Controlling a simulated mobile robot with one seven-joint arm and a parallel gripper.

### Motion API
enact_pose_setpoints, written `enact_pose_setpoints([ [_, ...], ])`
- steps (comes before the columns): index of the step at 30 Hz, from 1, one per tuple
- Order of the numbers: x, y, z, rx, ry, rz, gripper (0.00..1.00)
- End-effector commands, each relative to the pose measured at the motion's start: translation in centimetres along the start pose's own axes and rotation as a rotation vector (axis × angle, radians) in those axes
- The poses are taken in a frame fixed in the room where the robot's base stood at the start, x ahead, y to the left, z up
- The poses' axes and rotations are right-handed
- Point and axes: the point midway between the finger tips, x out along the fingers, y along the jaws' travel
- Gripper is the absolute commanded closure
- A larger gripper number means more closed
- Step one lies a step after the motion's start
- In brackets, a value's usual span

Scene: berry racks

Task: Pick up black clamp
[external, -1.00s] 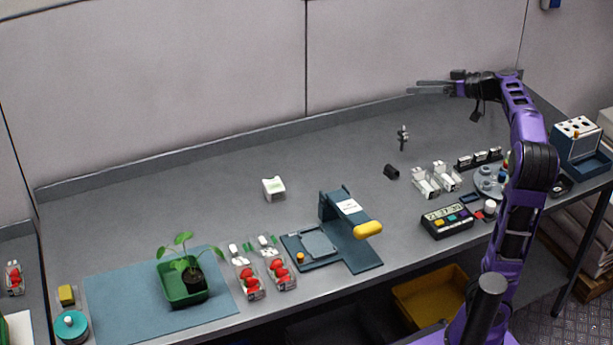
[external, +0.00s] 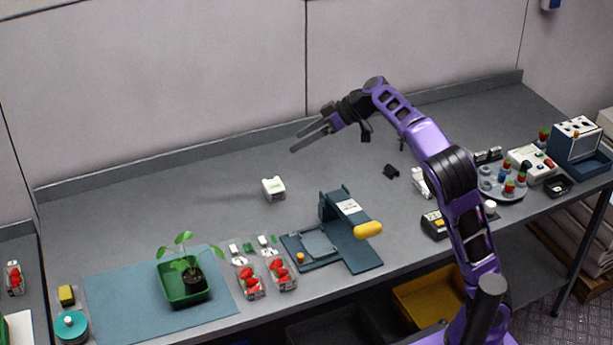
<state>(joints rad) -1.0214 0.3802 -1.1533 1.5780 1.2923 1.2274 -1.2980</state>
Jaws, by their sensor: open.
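My gripper (external: 295,142) is open and empty. It is held above the back part of the bench, with its fingers pointing left and slightly down. A small black object (external: 391,172) lies on the bench to the right of the gripper; it may be the black clamp, but its shape is too small to tell. A small dark upright, clamp-like piece (external: 401,146) stands just behind it and is now mostly hidden by my arm. The gripper is well apart from both.
A blue press-like stand (external: 337,240) with a yellow handle is at the front. Strawberry packs (external: 248,280) and a potted plant (external: 190,275) are left. The back left bench is clear.

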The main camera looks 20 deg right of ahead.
Motion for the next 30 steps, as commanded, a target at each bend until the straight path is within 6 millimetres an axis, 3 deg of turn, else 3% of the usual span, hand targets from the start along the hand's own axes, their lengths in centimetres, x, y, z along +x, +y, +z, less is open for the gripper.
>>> enact_pose_setpoints([
  [8,0.9,2.1,11.4,0.041,-0.470,0.034,0.06],
  [12,-0.8,3.8,17.0,0.033,-0.735,0.089,0.06],
  [15,-2.6,5.2,20.0,0.010,-0.908,0.147,0.06],
  [18,-4.8,7.0,22.1,-0.029,-1.063,0.219,0.06],
  [22,-7.6,9.4,23.4,-0.093,-1.227,0.325,0.06],
  [30,-11.9,13.7,22.8,-0.244,-1.432,0.542,0.06],
])
